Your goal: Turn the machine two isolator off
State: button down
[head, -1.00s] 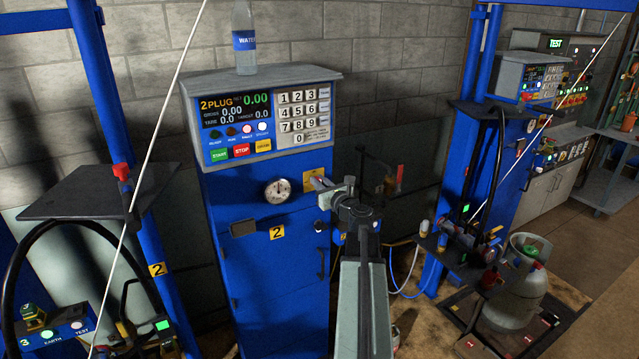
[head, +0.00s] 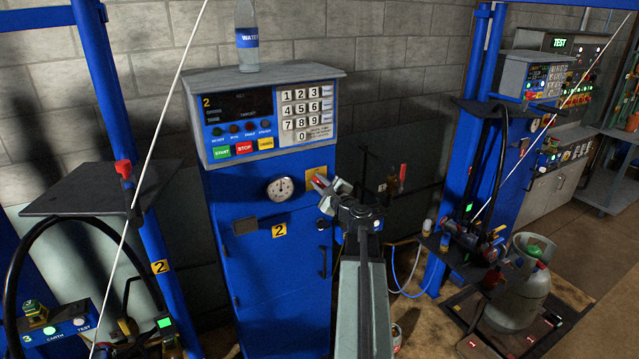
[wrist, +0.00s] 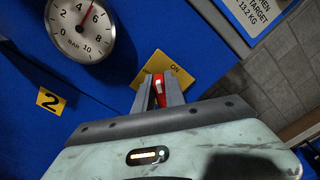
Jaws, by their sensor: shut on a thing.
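Machine two is the blue cabinet (head: 265,265) in the middle of the head view, with a yellow "2" label on its door. Its isolator has a red handle (wrist: 158,85) on a yellow plate (wrist: 186,76), which is marked "ON" in the wrist view. The yellow plate also shows in the head view (head: 314,174), partly behind my gripper (head: 323,186). My gripper (wrist: 160,93) is shut on the red handle, one finger on each side. The handle's exact angle is hard to tell. The machine's display (head: 238,104) is dark, with only a "2" clearly readable.
A pressure gauge (head: 280,188) sits left of the isolator. A water bottle (head: 247,40) stands on top of the cabinet. A thin white cable (head: 150,155) crosses the left side. A gas cylinder (head: 520,290) stands on a scale at the right.

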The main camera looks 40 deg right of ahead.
jog(key=n, duration=0.3)
jog(key=shift+a+f+n, duration=0.2)
jog(key=shift+f+n, duration=0.05)
jog(key=shift+n, duration=0.15)
jog(key=shift+f+n+b, duration=0.2)
jog(key=shift+n+b, duration=0.2)
jog(key=shift+n, duration=1.5)
jog(key=c, duration=1.4)
grip_release()
jog(key=v, duration=0.7)
jog(key=shift+s, duration=0.3)
jog(key=shift+a, duration=0.1)
